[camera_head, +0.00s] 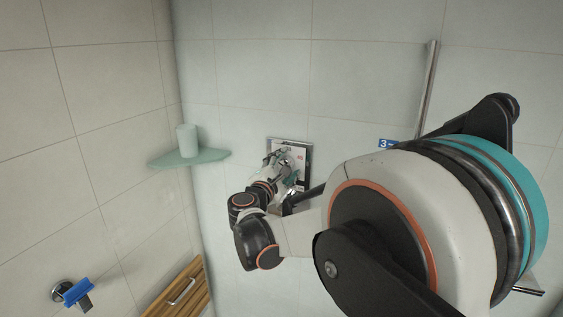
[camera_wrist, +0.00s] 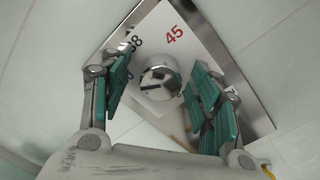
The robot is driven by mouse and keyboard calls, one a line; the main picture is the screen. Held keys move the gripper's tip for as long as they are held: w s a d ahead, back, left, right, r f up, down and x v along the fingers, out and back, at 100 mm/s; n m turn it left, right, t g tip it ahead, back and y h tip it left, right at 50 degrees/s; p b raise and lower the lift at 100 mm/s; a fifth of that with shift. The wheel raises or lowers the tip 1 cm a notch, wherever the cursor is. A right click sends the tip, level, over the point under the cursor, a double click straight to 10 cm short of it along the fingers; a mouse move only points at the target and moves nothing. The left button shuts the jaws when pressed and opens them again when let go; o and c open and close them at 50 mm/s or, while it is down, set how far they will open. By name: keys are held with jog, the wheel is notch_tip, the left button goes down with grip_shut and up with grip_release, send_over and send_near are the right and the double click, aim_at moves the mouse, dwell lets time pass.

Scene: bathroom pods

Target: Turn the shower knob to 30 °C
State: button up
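The shower knob (camera_wrist: 159,82) is a shiny round metal knob with a dark slot-like mark on its face, in the middle of a square plate (camera_wrist: 205,50) with a metal rim. The plate carries a red 45, a black number ending in 8, and a partly hidden blue mark. My gripper (camera_wrist: 160,92) is open, with one teal-padded finger on each side of the knob; I cannot tell whether either touches it. In the head view the plate (camera_head: 304,158) is on the back wall, partly hidden behind my gripper (camera_head: 285,168). The lower-left dial markings are hidden.
A glass corner shelf (camera_head: 205,157) with a white cup (camera_head: 187,140) is left of the plate. A vertical metal bar (camera_head: 428,90) and a blue label (camera_head: 388,143) are to its right. A wooden slatted piece (camera_head: 180,295) and a blue item on a wall mount (camera_head: 78,291) are lower left.

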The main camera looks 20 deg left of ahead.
jog(key=shift+f, duration=0.1)
jog(key=s, duration=1.2)
jog(key=shift+a, duration=0.45)
